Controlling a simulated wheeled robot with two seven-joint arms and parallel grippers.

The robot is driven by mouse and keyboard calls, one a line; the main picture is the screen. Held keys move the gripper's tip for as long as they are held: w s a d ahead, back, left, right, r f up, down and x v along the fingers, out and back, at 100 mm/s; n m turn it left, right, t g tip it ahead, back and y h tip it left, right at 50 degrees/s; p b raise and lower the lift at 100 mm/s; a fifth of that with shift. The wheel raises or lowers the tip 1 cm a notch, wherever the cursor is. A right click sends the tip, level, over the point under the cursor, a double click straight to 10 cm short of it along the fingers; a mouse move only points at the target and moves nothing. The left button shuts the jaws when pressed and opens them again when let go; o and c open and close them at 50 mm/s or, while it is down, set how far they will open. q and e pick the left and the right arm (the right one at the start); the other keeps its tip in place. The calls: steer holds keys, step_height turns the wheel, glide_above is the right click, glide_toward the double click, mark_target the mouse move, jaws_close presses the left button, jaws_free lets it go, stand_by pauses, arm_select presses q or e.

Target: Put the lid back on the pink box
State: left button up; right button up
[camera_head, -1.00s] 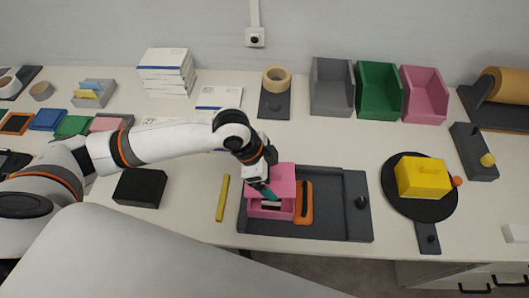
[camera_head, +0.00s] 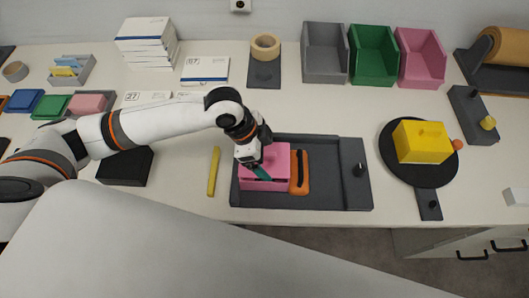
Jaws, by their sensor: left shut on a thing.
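The pink box (camera_head: 265,187) stands in the left part of a dark grey tray (camera_head: 325,188). Its pink lid (camera_head: 275,158) is right over it, roughly in line with its walls; a thin dark line shows between them. I cannot tell whether the lid rests fully on the rim. My left gripper (camera_head: 260,168) comes down from the upper left and is shut on the lid at its left side. The gripper hides part of the lid and box. My right gripper is not in view.
An orange-handled piece (camera_head: 299,173) lies close to the box's right side in the tray. A yellow stick (camera_head: 213,171) lies left of the tray. A yellow box (camera_head: 422,143) stands on a round black plate (camera_head: 390,158) at right. Grey, green and pink bins stand behind.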

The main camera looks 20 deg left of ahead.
arm_select(q)
steer(key=shift+f, duration=0.15)
steer(key=shift+f+b, duration=0.4)
steer(key=shift+f, duration=0.5)
steer(key=o, duration=0.7)
steer(key=shift+r, duration=0.1)
steer(key=v, duration=1.2)
steer(key=shift+s, duration=0.1)
